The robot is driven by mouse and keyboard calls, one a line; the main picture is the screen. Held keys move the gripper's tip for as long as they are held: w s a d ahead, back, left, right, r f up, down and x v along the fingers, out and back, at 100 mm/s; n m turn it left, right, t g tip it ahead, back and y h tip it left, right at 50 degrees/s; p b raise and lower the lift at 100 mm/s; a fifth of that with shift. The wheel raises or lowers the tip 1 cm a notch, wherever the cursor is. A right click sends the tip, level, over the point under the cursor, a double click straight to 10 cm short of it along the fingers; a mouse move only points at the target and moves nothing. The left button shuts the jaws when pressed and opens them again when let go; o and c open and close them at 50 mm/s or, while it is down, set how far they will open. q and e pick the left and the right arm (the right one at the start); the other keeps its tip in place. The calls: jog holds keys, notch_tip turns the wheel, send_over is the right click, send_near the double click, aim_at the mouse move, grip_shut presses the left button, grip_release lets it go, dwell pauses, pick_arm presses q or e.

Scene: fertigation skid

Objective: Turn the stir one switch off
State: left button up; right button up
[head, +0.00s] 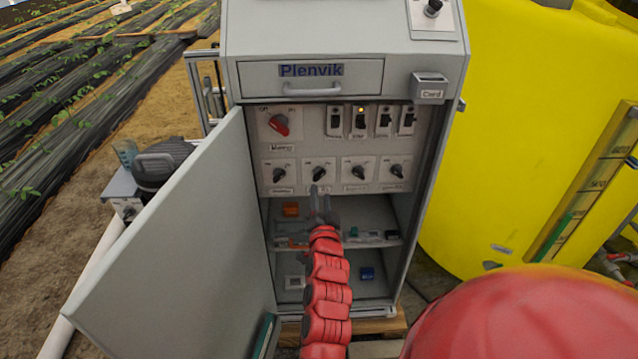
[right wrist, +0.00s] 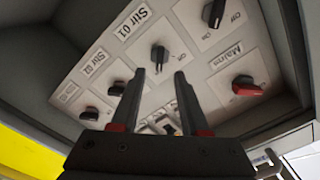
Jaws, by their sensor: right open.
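The stir one switch is a black rotary knob (head: 319,173) on a pale plate, second from the left in the lower row of the cabinet panel. In the right wrist view the knob (right wrist: 157,55) sits beside its "Stir 01" label. I cannot tell for sure whether it points to Off or On. My right gripper (head: 321,190) is just below and in front of this knob. In the right wrist view its two dark fingers (right wrist: 159,73) are apart, tips towards the knob, with nothing between them. My left gripper is not in view.
A red mains switch (head: 280,124) is at the panel's upper left, beside several rocker switches (head: 360,121). Similar black knobs (head: 358,172) flank the stir one knob closely. The cabinet door (head: 180,250) stands open at left. Shelves lie below; a yellow tank (head: 520,120) stands at right.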

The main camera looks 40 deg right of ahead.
aim_at(319, 178)
jog(key=x, duration=0.6)
jog(key=shift+w+d, duration=0.2)
jog(key=shift+w, duration=0.1)
grip_shut()
